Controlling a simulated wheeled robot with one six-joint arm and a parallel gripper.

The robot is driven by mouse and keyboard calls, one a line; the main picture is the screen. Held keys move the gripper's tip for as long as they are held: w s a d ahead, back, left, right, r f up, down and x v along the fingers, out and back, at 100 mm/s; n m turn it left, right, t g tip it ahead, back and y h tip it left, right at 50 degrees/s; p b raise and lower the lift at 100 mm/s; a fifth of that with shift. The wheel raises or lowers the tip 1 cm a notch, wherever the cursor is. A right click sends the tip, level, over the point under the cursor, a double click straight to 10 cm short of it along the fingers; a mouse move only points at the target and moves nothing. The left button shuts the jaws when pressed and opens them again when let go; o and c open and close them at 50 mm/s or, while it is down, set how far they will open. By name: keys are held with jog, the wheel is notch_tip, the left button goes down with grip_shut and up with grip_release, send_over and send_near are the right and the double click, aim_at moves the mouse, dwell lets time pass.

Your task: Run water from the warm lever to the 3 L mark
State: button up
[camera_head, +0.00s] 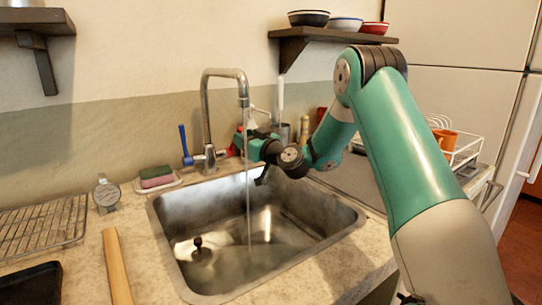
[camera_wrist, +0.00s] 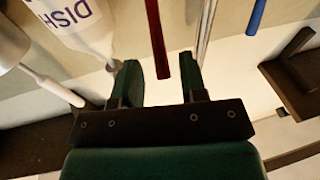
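The chrome tap (camera_head: 207,110) stands behind the steel sink (camera_head: 170,235), and a thin stream of water (camera_head: 249,205) falls from its spout into the basin. A blue lever (camera_head: 185,143) stands up on the tap's left; it also shows in the wrist view (camera_wrist: 257,14). The red lever (camera_wrist: 157,40) has its tip between my gripper's two green fingers, with gaps on both sides. My gripper (camera_wrist: 160,82) is open; in the head view it is beside the tap, partly hiding the red lever. A dark knobbed plug (camera_head: 198,243) is in the basin. I can make out no 3 L mark.
A dish soap bottle (camera_wrist: 85,25) is close to my gripper's left finger in the wrist view. A sponge (camera_head: 156,176), a round dial (camera_head: 106,194), a wire rack (camera_head: 42,225) and a wooden rod (camera_head: 116,265) lie left of the sink. A bowl shelf (camera_head: 300,35) hangs above.

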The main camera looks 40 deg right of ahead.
jog(key=b+v, duration=0.6)
jog(key=v, duration=0.7)
jog(key=shift+s, duration=0.4)
dwell(2.9)
jog(key=shift+g+h, duration=0.3)
jog(key=shift+g, duration=0.4)
jog(key=w+a+r+p, duration=0.1)
jog(key=w+p, duration=0.4)
jog(key=p, duration=0.2)
jog(key=w+a+r+p, duration=0.1)
jog(key=w+p, duration=0.4)
jog(key=p, duration=0.2)
jog(key=w+a+r+p, duration=0.1)
jog(key=w+p, duration=0.4)
jog(key=p, duration=0.2)
jog(key=shift+a, duration=0.1)
jog(key=shift+w+f, duration=0.2)
jog(key=shift+w, duration=0.45)
